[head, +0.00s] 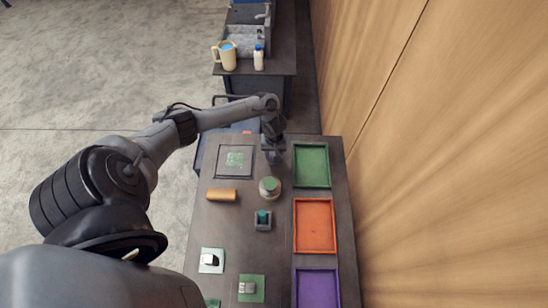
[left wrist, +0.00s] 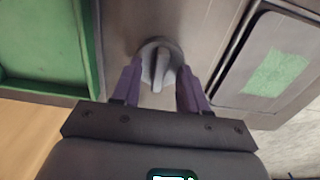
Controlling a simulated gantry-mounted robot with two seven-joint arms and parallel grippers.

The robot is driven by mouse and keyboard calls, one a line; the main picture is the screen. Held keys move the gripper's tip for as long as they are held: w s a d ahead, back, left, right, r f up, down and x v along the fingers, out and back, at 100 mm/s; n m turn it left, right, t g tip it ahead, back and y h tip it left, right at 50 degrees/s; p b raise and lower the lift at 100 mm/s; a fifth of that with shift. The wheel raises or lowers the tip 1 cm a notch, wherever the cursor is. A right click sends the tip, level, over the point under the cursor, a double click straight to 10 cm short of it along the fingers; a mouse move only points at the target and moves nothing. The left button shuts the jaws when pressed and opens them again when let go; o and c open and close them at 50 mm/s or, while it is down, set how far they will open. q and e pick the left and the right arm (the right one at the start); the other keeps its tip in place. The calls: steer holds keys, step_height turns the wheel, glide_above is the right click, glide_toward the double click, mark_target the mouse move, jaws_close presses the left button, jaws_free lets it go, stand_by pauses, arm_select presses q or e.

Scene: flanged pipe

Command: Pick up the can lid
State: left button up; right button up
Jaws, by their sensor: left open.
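The can lid (left wrist: 158,62), a grey disc with a raised bar across its top, lies on the table in the left wrist view. My left gripper (left wrist: 157,84) is open, its purple fingers on either side of the near part of the lid. I cannot tell whether they touch it. In the head view my left gripper (head: 273,156) points down between the green tray and the square panel, and the lid is not clearly seen there. A round can (head: 269,187) with a greenish top stands just nearer. My right gripper is not in view.
Green (head: 311,165), orange (head: 315,226) and purple (head: 317,287) trays line the table's right side. A square panel (head: 235,160) with a green patch lies left of the gripper. A tan block (head: 221,195) and a small grey holder (head: 263,220) are nearer.

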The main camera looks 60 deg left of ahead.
arm_select(q)
jaws_close()
stand_by(0.3)
